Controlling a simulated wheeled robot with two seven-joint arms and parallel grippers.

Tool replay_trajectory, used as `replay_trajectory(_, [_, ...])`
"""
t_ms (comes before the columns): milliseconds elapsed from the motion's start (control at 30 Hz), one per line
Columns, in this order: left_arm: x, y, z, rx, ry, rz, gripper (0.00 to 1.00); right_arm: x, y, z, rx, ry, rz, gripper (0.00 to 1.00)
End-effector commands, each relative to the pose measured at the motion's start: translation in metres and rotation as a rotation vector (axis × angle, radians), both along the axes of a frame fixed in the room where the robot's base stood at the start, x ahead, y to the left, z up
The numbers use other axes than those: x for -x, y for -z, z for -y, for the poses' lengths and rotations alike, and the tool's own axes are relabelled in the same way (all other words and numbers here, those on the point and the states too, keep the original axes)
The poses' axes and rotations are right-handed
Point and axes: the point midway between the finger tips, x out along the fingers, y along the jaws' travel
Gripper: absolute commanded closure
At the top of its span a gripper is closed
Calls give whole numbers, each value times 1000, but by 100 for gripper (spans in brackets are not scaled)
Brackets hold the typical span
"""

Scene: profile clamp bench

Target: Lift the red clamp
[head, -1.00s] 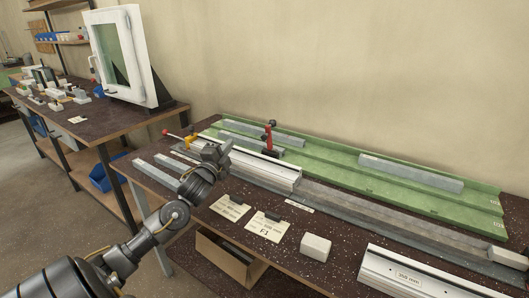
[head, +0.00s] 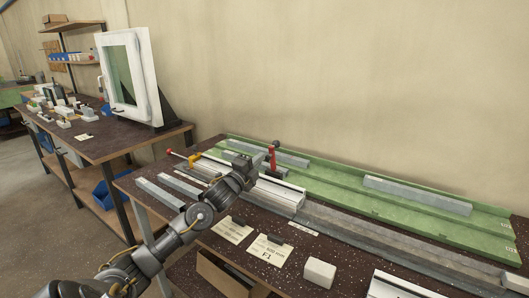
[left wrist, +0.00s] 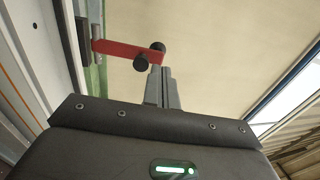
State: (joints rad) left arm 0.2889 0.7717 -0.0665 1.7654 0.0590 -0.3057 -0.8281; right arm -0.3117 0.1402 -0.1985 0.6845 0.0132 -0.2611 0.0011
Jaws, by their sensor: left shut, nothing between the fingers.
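The red clamp (head: 272,154) stands upright at the back of the white profile on the bench, with a dark knob at its top. In the left wrist view its red arm (left wrist: 125,51) reaches across from a post at the left, with black knobs at its end. My left gripper (head: 246,162) is shut and empty, just left of the clamp in the head view. Its closed fingertips (left wrist: 160,70) appear right by the knobs; I cannot tell whether they touch. My right gripper is not in view.
A clamp with a yellow body and red handle (head: 190,159) sits left of my gripper. Green rails (head: 335,178) with grey bars run along the wall. A white block (head: 319,272), paper cards (head: 269,250) and another profile lie in front. A window frame stands on the left bench.

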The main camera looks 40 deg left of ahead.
Motion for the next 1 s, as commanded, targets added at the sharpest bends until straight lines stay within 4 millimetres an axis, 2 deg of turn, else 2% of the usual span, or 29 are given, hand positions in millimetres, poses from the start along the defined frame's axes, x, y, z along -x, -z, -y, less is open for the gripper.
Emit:
replay_trajectory(100, [-18,-6,-2,2,-2,1,100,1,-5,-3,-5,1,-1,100])
replay_trajectory(300, [-35,-7,-3,0,0,0,100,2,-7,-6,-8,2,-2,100])
replay_trajectory(767, [-38,-9,-3,0,0,-3,100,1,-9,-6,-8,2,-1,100])
replay_trajectory(867, [-41,-16,-4,2,-1,-26,100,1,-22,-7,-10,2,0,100])
replay_trajectory(1000, [-48,-25,-4,8,1,-108,100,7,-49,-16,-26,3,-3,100])
